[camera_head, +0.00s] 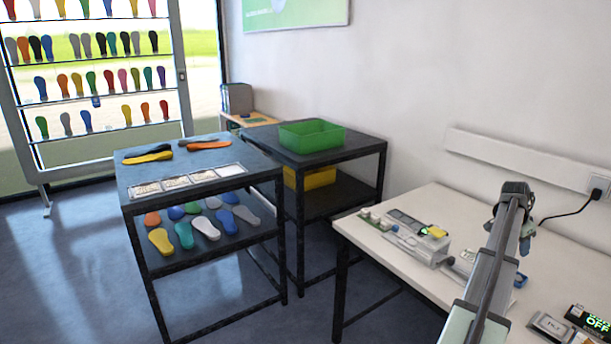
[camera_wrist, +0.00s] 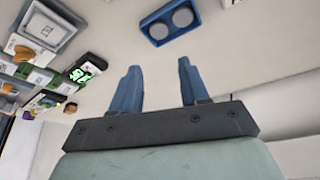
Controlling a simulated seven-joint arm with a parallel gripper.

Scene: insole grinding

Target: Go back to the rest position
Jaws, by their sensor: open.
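My gripper (camera_wrist: 160,66) shows in the wrist view with its two blue fingers apart and nothing between them. It is over the white table, and no object touches the fingers. In the head view my arm reaches in from the lower right over the white table (camera_head: 400,212), and the fingers are too small to make out clearly there. A blue holder with two grey round pads (camera_wrist: 170,20) lies on the table beyond the fingertips in the wrist view.
Devices stand on the table, including a grey machine (camera_head: 418,236) and a display reading OFF (camera_head: 590,320). A dark insole table (camera_head: 200,168) and another with a green bin (camera_head: 312,137) stand left of it. An insole rack (camera_head: 90,75) is behind. Floor between is free.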

